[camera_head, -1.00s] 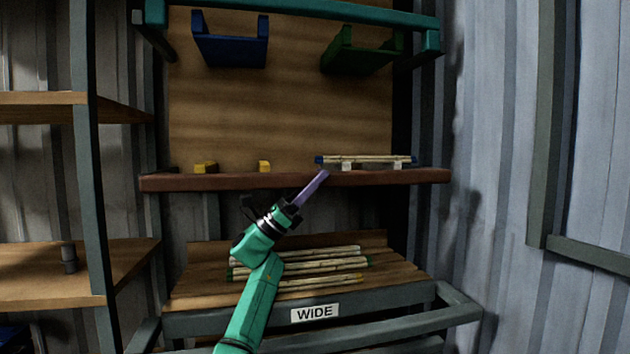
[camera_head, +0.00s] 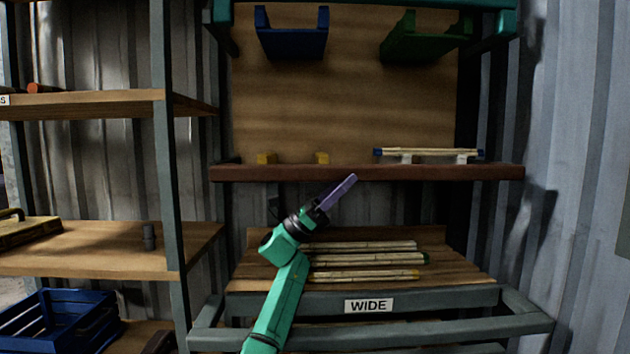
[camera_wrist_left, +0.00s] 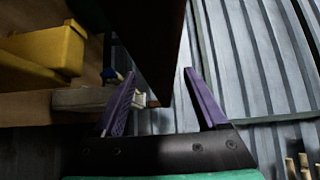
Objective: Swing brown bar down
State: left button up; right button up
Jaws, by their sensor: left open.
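The brown bar (camera_head: 430,173) runs level across the front of the rack, below the backboard. My left gripper (camera_head: 350,180) is open, its purple fingers angled up to the right, their tips at the bar's lower edge in the head view. In the left wrist view the gripper (camera_wrist_left: 165,90) has its two fingers spread, with a dark length that looks like the brown bar (camera_wrist_left: 155,40) between them in the picture. Whether the fingers touch the bar cannot be told. My right gripper is not in view.
Several poles (camera_head: 365,258) lie on the WIDE shelf below. Blue (camera_head: 291,40) and green (camera_head: 425,42) brackets hang above. A side shelf (camera_head: 100,250) stands left.

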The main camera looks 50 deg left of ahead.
pick_arm(q)
jog(key=s+a, duration=0.1)
jog(key=s, duration=0.1)
jog(key=s+a, duration=0.1)
jog(key=s, duration=0.1)
jog(key=s+a, duration=0.2)
jog(key=shift+a, duration=0.1)
jog(key=shift+w+p, duration=0.15)
jog(key=shift+p, duration=0.15)
